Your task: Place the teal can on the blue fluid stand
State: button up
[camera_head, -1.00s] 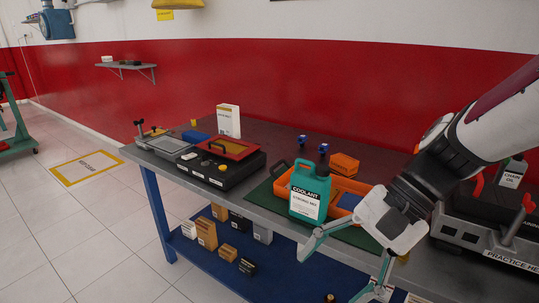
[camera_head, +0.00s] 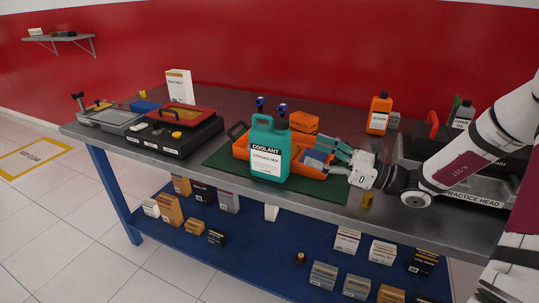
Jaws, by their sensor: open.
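The teal can (camera_head: 268,160), labelled COOLANT, stands upright at the front of a green mat (camera_head: 218,158) on the workbench. My gripper (camera_head: 318,154) is open and empty to the right of the can, apart from it, with its fingers pointing left over the right end of an orange tray (camera_head: 241,148). A flat blue piece (camera_head: 314,155) shows in that tray between the fingers. A blue block (camera_head: 146,107) lies at the bench's left. I cannot tell which blue thing is the fluid stand. The can hides part of the tray.
Behind the can are two blue-topped items (camera_head: 284,108) and an orange box (camera_head: 304,122). A black case (camera_head: 177,139) is at left. An orange bottle (camera_head: 379,114) and a grey practice head (camera_head: 470,190) are at right. Several boxes sit on the blue lower shelf (camera_head: 255,245).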

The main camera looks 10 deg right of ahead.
aim_at(289, 142)
jog(key=b+x, duration=0.1)
jog(key=x, duration=0.7)
jog(key=shift+r+b+x, duration=0.15)
jog(key=shift+b+x, duration=0.3)
jog(key=shift+x, duration=0.95)
jog(key=shift+r+b+x, duration=0.1)
jog(key=shift+b+x, duration=0.3)
jog(key=shift+x, duration=1)
jog(key=shift+d+r, duration=0.1)
grip_shut()
